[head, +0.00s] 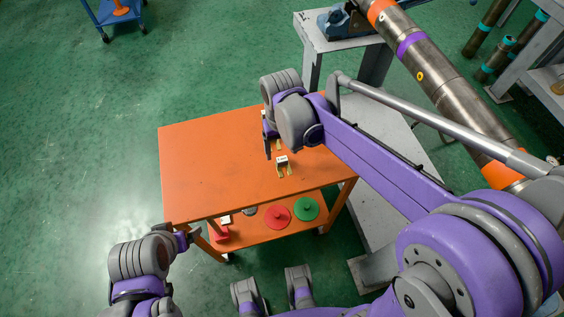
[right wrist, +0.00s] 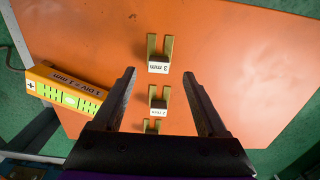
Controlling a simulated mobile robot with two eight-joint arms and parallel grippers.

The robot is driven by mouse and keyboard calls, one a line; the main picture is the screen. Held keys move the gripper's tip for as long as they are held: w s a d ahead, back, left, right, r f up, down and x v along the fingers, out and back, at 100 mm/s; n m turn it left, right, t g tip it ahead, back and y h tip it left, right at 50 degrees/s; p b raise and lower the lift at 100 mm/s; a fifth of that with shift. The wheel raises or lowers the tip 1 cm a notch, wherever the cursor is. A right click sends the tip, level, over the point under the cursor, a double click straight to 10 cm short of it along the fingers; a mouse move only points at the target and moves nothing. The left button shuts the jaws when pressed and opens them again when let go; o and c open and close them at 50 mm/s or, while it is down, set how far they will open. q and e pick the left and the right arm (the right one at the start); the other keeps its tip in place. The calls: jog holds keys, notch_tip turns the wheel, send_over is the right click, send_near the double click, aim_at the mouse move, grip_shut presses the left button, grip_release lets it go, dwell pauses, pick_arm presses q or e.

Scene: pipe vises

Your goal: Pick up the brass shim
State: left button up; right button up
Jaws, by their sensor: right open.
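Several brass U-shaped shims with white labels stand in a row on the orange cart top. In the right wrist view, the farthest shim (right wrist: 166,47) has an upside-down label reading 3 mm. A middle shim (right wrist: 157,101) has a smaller label, perhaps 2 mm, and a nearest shim (right wrist: 152,126) is partly cut off by my gripper body. My right gripper (right wrist: 159,73) is open and empty, its fingers either side of the row above the cart. In the head view, one shim (head: 283,167) shows beside my right gripper (head: 270,148). My left gripper (head: 188,238) is at the cart's near-left corner; its jaws are unclear.
The orange cart (head: 205,165) has a clear left half. Its lower shelf holds red (head: 277,217) and green (head: 307,209) discs. A large pipe (head: 435,72) and grey stand are to the right.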

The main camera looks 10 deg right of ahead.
aim_at(283, 160)
notch_tip(283, 160, down, 5)
jog(key=shift+s+d+f+b, duration=0.1)
jog(key=shift+b, duration=0.2)
grip_shut()
